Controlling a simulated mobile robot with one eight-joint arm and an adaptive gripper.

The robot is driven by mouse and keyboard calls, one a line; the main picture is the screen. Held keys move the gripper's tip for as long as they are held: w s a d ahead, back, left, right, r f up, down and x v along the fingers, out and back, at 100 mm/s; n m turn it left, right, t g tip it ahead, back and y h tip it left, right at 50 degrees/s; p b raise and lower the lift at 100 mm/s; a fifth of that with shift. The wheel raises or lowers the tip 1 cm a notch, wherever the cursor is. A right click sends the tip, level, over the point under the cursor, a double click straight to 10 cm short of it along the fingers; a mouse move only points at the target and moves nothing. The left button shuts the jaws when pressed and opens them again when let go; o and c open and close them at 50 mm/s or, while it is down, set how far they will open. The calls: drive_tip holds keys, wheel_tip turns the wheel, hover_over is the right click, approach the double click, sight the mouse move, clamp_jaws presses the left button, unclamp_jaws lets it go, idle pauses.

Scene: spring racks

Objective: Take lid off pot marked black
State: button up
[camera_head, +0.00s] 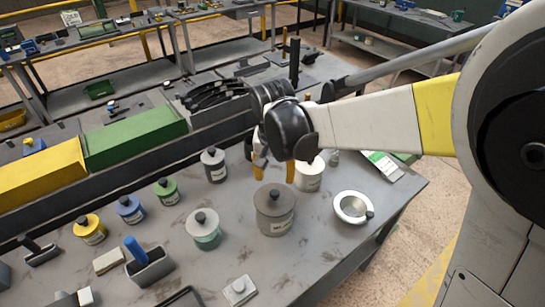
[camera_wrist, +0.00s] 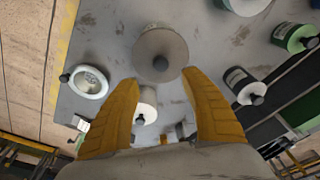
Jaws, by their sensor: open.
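A dark grey-black pot (camera_head: 214,172) with a lid and a dark knob (camera_head: 211,150) stands upright on the grey bench, left of my gripper. It also shows in the wrist view (camera_wrist: 237,78), right of the fingers, its lid on and its knob (camera_wrist: 257,99) toward the lower right. Its label is too small to read. My gripper (camera_head: 275,172) is open, with yellow fingers pointing down and nothing held. In the wrist view its fingertips (camera_wrist: 160,80) are spread, with the large grey lidded pot (camera_wrist: 160,45) beyond them and a white pot (camera_wrist: 147,108) between the fingers.
Lidded yellow (camera_head: 89,230), blue (camera_head: 130,209), green (camera_head: 167,191) and teal (camera_head: 205,233) pots stand left and in front. The large grey pot (camera_head: 277,222) is near my gripper. A round white dish (camera_head: 352,208) lies right. Yellow and green bins (camera_head: 135,138) line the back.

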sight(275, 192)
wheel_tip(275, 192, down, 4)
drive_tip(key=shift+w+a+f+b, duration=0.1)
drive_tip(key=shift+f+b, duration=0.05)
drive_tip(key=shift+b, duration=0.45)
drive_tip(key=f+b, duration=0.1)
drive_tip(key=f, duration=0.1)
drive_tip(key=w+f+b, duration=0.1)
drive_tip(key=f, duration=0.2)
drive_tip(key=shift+w+f, duration=0.15)
drive_tip(key=shift+f, duration=0.15)
drive_tip(key=shift+r, duration=0.1)
clamp_jaws()
